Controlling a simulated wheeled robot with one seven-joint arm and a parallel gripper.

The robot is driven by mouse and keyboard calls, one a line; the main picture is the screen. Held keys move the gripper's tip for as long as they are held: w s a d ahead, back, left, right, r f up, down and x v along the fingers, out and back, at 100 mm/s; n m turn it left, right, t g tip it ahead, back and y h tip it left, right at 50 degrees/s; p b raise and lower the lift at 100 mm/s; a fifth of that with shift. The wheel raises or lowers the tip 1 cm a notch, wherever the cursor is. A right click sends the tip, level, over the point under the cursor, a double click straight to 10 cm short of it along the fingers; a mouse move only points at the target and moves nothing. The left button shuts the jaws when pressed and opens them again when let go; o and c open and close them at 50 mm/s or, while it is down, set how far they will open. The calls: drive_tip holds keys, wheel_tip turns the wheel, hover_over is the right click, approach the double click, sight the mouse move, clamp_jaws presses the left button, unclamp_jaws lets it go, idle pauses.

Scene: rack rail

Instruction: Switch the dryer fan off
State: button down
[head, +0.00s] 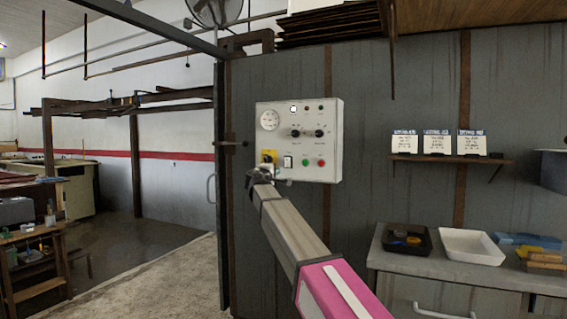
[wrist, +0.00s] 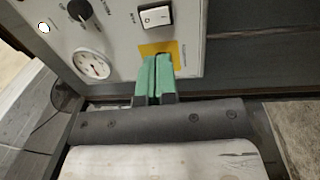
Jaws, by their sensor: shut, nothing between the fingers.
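A light grey control panel (head: 304,142) is fixed to the dark grey wall, and it fills the top of the wrist view (wrist: 118,30). It bears a round gauge (head: 269,120), dark knobs (head: 319,133), a white rocker switch (head: 288,161), a green button (head: 306,162) and a red button (head: 321,162). My gripper (wrist: 156,66) is shut and empty, its green fingertips in front of the yellow plate (wrist: 172,47), below the rocker switch (wrist: 156,16). I cannot tell whether they touch. They hide part of the plate.
A round fan (head: 213,12) is at the top left. A shelf with white cards (head: 437,143) is to the panel's right. A counter (head: 385,262) below it holds a black tray (head: 407,239) and a white tray (head: 470,246). Open floor (head: 160,285) lies left.

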sight(287, 159)
drive_tip(key=shift+a+r, duration=0.75)
drive_tip(key=shift+r, duration=0.25)
drive_tip(key=x, duration=1.4)
drive_tip(key=shift+w+a+r, duration=0.1)
drive_tip(key=shift+r, duration=0.05)
drive_tip(key=shift+w+r, duration=0.1)
drive_tip(key=shift+w, duration=0.1)
drive_tip(key=shift+s, duration=0.15)
